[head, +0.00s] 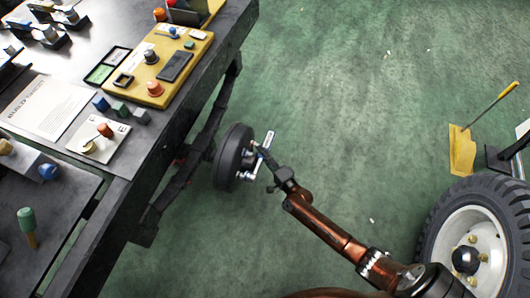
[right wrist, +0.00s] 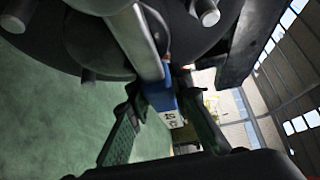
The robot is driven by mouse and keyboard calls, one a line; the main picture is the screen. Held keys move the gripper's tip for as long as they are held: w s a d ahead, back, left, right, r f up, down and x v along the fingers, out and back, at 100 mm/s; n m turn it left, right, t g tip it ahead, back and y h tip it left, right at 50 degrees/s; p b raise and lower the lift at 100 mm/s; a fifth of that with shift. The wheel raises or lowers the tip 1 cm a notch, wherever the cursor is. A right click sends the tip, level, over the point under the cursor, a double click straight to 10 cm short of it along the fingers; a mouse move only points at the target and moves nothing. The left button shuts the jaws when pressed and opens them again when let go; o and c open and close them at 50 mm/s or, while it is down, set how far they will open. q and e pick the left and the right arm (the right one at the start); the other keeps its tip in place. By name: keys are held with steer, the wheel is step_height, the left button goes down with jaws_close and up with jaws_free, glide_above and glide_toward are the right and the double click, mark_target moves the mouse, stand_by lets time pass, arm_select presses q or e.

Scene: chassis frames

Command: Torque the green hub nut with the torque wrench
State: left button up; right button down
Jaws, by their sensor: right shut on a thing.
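A dark round hub (head: 231,158) stands beside the table, low down, with silver studs on its face. A silver torque wrench (head: 268,141) shows at the hub's face. My right gripper (head: 268,168) reaches it from the lower right. In the right wrist view, my right gripper (right wrist: 165,112) is shut on the wrench, around its blue section (right wrist: 160,97) with a pale label. The wrench's silver shaft runs up against the dark hub (right wrist: 95,45). I cannot make out a green nut on the hub; the wrench and gripper cover part of it. My left gripper is out of view.
The table (head: 228,38) at the left holds a yellow tray (head: 195,50), a paper sheet (head: 50,108) and several small parts. A large tyred wheel (head: 440,230) stands at the lower right, near a yellow-handled tool (head: 490,105). The green floor between is mostly clear.

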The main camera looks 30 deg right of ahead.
steer(key=shift+w+a+r+y, duration=0.1)
steer(key=shift+a+r+y, duration=0.15)
steer(key=shift+a, duration=0.45)
steer(key=shift+a+r+y, duration=0.2)
steer(key=shift+a+y, duration=0.05)
steer(key=shift+a, duration=0.45)
steer(key=shift+s+d, duration=0.2)
steer(key=shift+s, duration=0.05)
steer(key=shift+s+d, duration=0.2)
steer(key=shift+s, duration=0.2)
steer(key=shift+s+d+f, duration=0.1)
steer(key=shift+s+d, duration=0.15)
steer(key=shift+s, duration=0.2)
steer(key=shift+s+d+f, duration=0.45)
steer(key=shift+f, duration=0.05)
steer(key=s+d, duration=0.1)
steer(key=s+d+r, duration=0.1)
steer(key=s+d, duration=0.1)
steer(key=shift+w, duration=0.1)
